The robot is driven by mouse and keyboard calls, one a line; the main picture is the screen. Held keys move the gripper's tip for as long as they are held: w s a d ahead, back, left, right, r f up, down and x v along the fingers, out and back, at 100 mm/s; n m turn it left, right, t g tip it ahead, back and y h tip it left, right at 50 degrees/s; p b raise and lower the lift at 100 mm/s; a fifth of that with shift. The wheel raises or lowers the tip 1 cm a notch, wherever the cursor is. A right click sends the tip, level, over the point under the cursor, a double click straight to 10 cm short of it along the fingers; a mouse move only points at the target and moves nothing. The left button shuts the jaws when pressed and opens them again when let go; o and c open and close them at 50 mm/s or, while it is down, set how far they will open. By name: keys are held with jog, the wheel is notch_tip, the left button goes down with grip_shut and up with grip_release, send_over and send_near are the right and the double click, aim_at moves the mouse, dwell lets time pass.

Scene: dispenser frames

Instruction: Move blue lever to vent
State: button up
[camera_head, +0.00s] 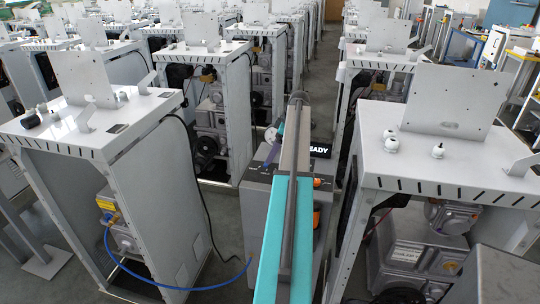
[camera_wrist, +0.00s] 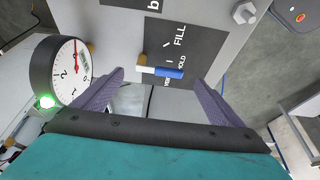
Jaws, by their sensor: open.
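In the wrist view, the blue lever (camera_wrist: 170,72) sticks out from a white and brass fitting on a dark label panel (camera_wrist: 186,48). The panel reads FILL and HOLD, with a partly covered label below that looks like VENT. The lever lies beside the HOLD label. My gripper (camera_wrist: 160,77) is open, with one purple finger on each side of the lever's area. I cannot tell whether either finger touches it. In the head view, my teal arm reaches over the grey dispenser box (camera_head: 256,195) and hides most of the gripper; I cannot make out the lever there.
A round pressure gauge (camera_wrist: 62,72) sits left of the fingers in the wrist view, with a green light below it. A hex bolt (camera_wrist: 244,12) is at upper right. In the head view, a READY display (camera_head: 320,151) tops the box, and metal frames (camera_head: 130,170) stand either side.

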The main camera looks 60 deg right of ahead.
jog(key=shift+p+x, duration=0.35)
jog(key=shift+x, duration=1.55)
jog(key=c, duration=1.4)
jog(key=shift+a, duration=0.25)
jog(key=shift+c, duration=0.5)
jog(key=shift+s+d, duration=0.15)
jog(key=shift+d, duration=0.1)
